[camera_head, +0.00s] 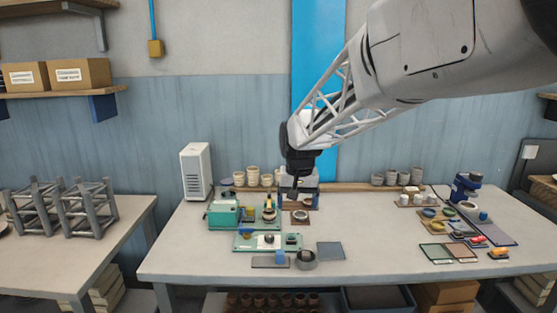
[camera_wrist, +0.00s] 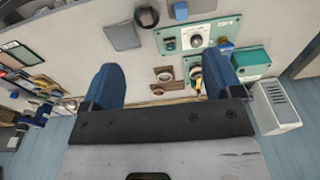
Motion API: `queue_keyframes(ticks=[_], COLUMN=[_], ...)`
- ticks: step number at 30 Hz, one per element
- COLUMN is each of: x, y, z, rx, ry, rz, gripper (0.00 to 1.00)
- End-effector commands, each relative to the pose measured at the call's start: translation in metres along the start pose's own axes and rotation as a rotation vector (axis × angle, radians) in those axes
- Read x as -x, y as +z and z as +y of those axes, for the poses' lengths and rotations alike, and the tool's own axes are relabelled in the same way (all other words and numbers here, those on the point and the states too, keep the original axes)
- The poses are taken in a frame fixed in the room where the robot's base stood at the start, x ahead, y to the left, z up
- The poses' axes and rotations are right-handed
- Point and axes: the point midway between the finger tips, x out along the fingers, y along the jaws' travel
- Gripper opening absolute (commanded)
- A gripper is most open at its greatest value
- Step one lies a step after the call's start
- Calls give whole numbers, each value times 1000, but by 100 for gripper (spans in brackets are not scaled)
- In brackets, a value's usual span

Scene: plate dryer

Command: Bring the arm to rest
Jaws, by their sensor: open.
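My gripper (camera_head: 298,188) hangs over the back middle of the table (camera_head: 200,262), at the end of the arm that comes in from the upper right. In the wrist view, its two blue fingers (camera_wrist: 161,82) stand wide apart with nothing between them. The gripper is open and empty. A small brown block with a round part (camera_wrist: 163,75) shows on the table beyond the gap between the fingers. In the head view, the gripper covers part of the table's back edge.
A green device (camera_head: 224,214) and a green panel (camera_head: 262,242) stand left of my gripper. A white vented box (camera_head: 196,171) stands at the back left. Cups (camera_head: 391,177) and a blue machine (camera_head: 466,187) are at the right.

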Motion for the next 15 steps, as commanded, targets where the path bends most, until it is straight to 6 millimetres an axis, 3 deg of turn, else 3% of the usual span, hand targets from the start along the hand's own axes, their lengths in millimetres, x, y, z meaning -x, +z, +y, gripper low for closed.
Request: queue_keyframes(ticks=[15], x=[37], y=[128], z=[68], rx=[-3], ry=[2], rz=[51], gripper=[85])
